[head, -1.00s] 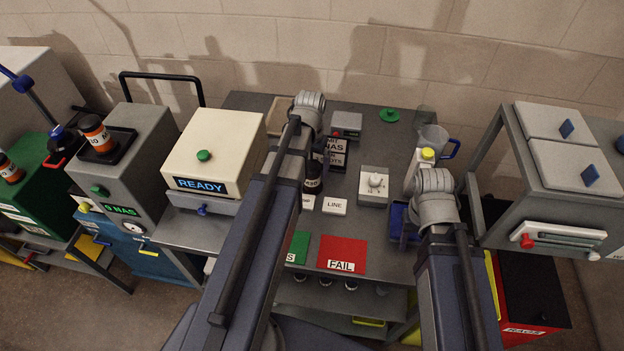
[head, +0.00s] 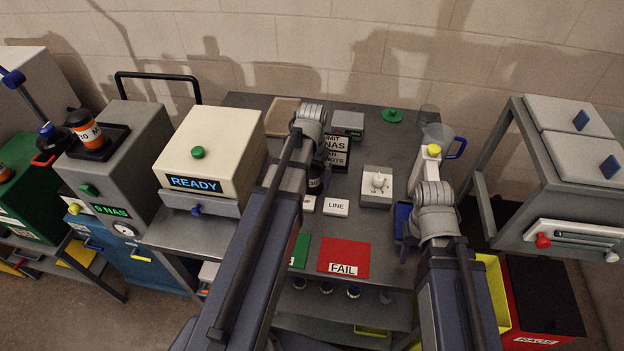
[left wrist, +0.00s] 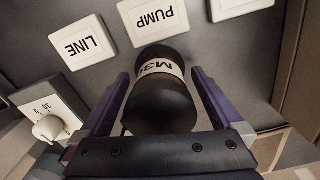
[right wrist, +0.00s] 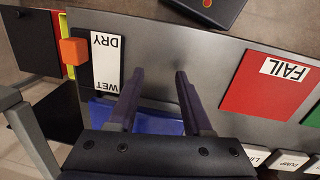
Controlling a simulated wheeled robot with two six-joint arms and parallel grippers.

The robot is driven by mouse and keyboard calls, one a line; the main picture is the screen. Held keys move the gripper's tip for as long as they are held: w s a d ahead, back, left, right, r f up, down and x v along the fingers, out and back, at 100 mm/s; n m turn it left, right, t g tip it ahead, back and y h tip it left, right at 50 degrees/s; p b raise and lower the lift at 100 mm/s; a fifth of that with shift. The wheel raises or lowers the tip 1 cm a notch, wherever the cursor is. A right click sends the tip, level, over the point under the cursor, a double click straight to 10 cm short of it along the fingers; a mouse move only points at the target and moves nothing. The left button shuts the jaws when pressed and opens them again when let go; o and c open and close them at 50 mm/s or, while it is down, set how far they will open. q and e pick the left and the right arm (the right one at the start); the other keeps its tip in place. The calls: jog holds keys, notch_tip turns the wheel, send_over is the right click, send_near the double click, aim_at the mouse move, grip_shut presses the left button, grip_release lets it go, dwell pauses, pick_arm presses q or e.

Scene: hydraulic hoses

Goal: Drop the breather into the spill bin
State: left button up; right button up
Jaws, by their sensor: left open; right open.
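My left gripper (left wrist: 160,95) is open, its fingers on either side of a dark cylinder (left wrist: 160,105) with a white band reading "M3". I cannot tell whether the fingers touch it. In the head view the cylinder (head: 318,180) is partly behind my left wrist. I cannot tell whether it is the breather; no part is labelled so. My right gripper (right wrist: 155,85) is open and empty over the worktop by a blue tray (right wrist: 145,118); the tray is half hidden in the head view (head: 402,218). A yellow bin (head: 491,285) with no readable label stands right of the bench.
A red RAGS bin (head: 540,305) adjoins the yellow bin. A WET/DRY card (right wrist: 105,62) and orange block (right wrist: 74,51) lie near my right gripper. A red FAIL pad (head: 343,255), LINE card (head: 336,207), switch box (head: 377,185) and clear jug (head: 436,138) occupy the worktop.

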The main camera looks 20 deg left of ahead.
pick_arm(q)
jog(key=shift+c, duration=0.4)
grip_shut()
jog(key=shift+r, duration=0.15)
pick_arm(e)
jog(key=shift+r, duration=0.15)
pick_arm(q)
notch_tip(320, 180, up, 10)
jog(key=p, duration=1)
pick_arm(e)
notch_tip(320, 180, up, 10)
